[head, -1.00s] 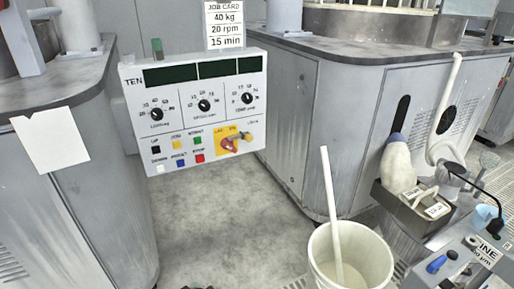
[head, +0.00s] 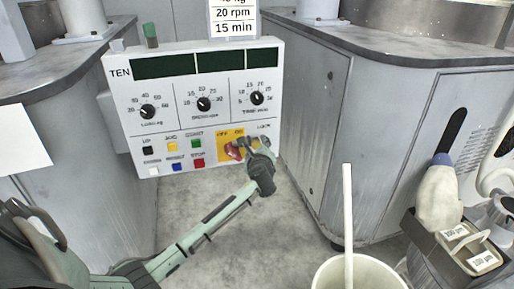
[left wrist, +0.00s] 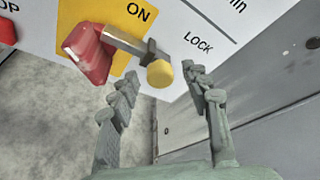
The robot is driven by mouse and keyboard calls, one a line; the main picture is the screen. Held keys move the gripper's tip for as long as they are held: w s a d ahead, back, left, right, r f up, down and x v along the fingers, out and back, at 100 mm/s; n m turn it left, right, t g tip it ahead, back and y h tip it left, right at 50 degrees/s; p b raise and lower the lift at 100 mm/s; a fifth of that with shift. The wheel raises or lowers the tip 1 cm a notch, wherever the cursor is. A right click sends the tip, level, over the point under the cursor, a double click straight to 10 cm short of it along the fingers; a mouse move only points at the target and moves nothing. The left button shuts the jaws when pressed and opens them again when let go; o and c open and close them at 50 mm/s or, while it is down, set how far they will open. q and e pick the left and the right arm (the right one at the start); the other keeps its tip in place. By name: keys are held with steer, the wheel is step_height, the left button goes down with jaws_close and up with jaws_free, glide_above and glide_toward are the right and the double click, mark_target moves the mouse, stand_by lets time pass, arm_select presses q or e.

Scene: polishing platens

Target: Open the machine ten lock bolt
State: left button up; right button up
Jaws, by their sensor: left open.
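The control panel marked TEN (head: 120,105) faces me with dials and buttons. At its lower right is a yellow ON/OFF plate with a red switch handle (head: 233,151); the handle also shows in the left wrist view (left wrist: 88,52). There a grey metal bolt (left wrist: 128,43) with a yellow round knob (left wrist: 160,74) runs from the handle toward the word LOCK. My left gripper (head: 257,146) is at this corner of the panel and hides the bolt in the head view. In the left wrist view its fingers (left wrist: 162,82) are open, with the knob between the tips. I cannot tell whether they touch it.
A white bucket (head: 335,275) with a white stick stands on the floor at lower right. Grey machine cabinets (head: 315,130) flank the panel. The floor below the panel is clear except for my arm.

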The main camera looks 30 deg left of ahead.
arm_select(q)
steer(key=shift+x, duration=0.95)
steer(key=shift+c, duration=0.5)
jaws_close()
